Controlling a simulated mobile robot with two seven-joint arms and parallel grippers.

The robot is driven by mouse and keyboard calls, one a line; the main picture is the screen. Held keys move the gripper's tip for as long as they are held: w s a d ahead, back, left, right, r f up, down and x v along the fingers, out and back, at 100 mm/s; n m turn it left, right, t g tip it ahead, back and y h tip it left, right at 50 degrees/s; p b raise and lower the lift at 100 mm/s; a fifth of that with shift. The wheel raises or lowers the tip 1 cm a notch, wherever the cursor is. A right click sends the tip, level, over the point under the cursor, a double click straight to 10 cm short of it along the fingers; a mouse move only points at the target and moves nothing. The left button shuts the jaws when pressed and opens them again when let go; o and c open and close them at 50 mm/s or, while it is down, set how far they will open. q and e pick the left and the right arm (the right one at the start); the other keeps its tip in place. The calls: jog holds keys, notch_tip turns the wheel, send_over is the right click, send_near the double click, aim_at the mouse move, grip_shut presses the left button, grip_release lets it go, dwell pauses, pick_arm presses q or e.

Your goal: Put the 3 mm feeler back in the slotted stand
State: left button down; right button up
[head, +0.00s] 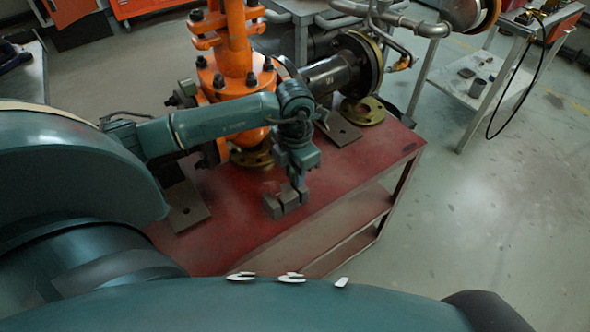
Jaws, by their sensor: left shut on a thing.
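My left gripper (297,178) points down over the front of the red bench, close above a small grey blocky piece. This piece looks like the slotted stand (273,206), near the bench's front edge. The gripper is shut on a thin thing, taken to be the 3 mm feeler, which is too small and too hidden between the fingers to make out. I cannot tell whether the feeler touches the stand or sits in a slot. My right gripper is not in view.
The orange gate valve (232,60) stands on the red bench (235,232) right behind my left arm, with a dark flanged pipe (335,72) to its right. A brass flange ring (363,111) and a flat plate (338,128) lie at the bench's back right. The bench's front left is clear.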

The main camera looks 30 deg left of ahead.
pick_arm(q)
jog(key=shift+f+b, duration=0.55)
jog(key=shift+f, duration=0.25)
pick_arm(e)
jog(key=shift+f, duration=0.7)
pick_arm(q)
jog(key=c, duration=1.1)
grip_release()
jog(key=shift+c, duration=0.2)
notch_tip(320, 180, up, 2)
jog(key=shift+w, duration=0.1)
notch_tip(320, 180, up, 11)
jog(key=shift+r+p, duration=0.15)
jog(key=shift+p, duration=0.25)
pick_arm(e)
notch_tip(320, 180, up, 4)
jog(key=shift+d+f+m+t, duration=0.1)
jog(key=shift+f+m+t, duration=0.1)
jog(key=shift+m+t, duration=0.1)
